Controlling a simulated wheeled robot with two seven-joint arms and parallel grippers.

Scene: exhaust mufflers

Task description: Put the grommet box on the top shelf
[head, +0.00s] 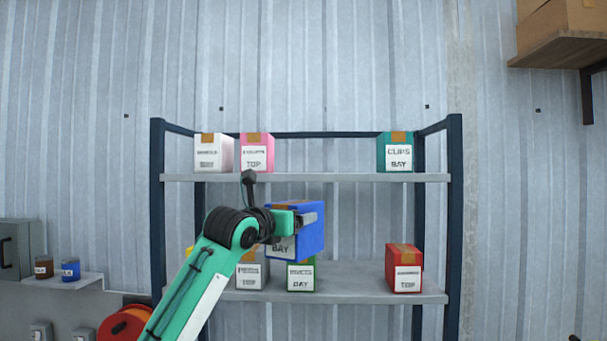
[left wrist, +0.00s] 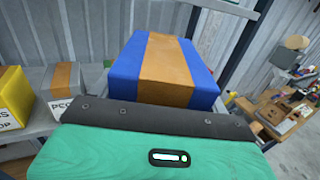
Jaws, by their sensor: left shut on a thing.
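My left gripper (head: 300,220) is shut on a blue box (head: 311,242) with a brown tape strip. It holds the box in front of the rack, between the two shelf levels. The lower word on its label reads BAY; the upper part is covered by the gripper. The blue box also fills the middle of the left wrist view (left wrist: 195,72). I cannot read which box is the grommet box; a red box (head: 404,270) on the lower shelf has a small label ending in TOP. The top shelf (head: 320,178) has a wide clear stretch. My right gripper is not in view.
The top shelf holds a white box (head: 213,153), a pink box (head: 257,152) and a teal CLIPS BAY box (head: 396,152). The lower shelf (head: 350,285) also holds grey (head: 252,274) and green (head: 301,276) boxes; a yellow box shows in the left wrist view (left wrist: 14,95).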

